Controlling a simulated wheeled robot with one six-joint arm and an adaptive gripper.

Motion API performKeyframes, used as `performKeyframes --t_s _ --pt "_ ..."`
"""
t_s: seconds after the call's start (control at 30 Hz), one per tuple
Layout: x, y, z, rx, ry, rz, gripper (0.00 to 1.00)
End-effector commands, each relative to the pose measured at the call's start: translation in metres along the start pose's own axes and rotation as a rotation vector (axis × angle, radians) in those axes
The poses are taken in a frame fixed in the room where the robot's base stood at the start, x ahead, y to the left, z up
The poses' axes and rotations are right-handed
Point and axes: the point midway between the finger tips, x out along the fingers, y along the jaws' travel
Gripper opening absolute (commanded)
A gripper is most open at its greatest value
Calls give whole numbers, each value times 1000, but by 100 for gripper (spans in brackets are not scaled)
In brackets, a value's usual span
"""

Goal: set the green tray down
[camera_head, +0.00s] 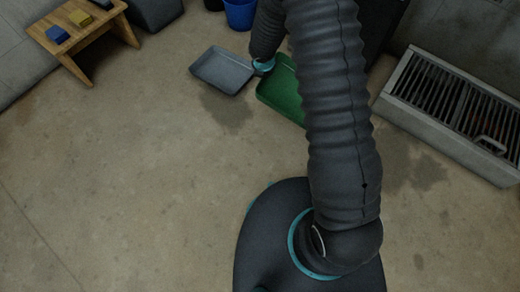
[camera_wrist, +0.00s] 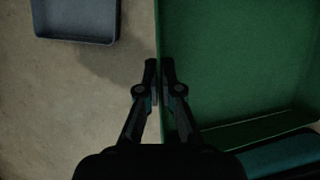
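The green tray (camera_head: 279,92) is a shallow rectangular tray, partly hidden behind my arm in the head view. In the wrist view the green tray (camera_wrist: 235,60) fills the right side, with its left rim running between my fingertips. My gripper (camera_wrist: 159,72) is closed to a narrow gap on that rim. In the head view the fingers are hidden by the arm. A dark patch lies on the floor beside the tray. I cannot tell whether the tray's underside touches the floor.
A blue-grey tray (camera_head: 222,70) lies just left of the green tray. A wooden stool (camera_head: 84,37) with a blue and a yellow block stands upper left. A blue bucket (camera_head: 240,14) stands behind. A grated metal trough (camera_head: 455,115) is at right. Open floor lies left and front.

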Motion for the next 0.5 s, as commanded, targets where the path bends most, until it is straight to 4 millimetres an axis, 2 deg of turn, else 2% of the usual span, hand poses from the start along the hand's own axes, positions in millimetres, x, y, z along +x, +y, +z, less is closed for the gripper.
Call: performKeyframes --t_s 0.03,0.2,0.3,0.5 --pt "29 8 -25 -51 8 -40 0" --pt "85 19 -82 -194 12 -167 0" --pt "106 22 -107 -258 11 -221 0" --pt "125 24 -133 -321 9 -277 0"
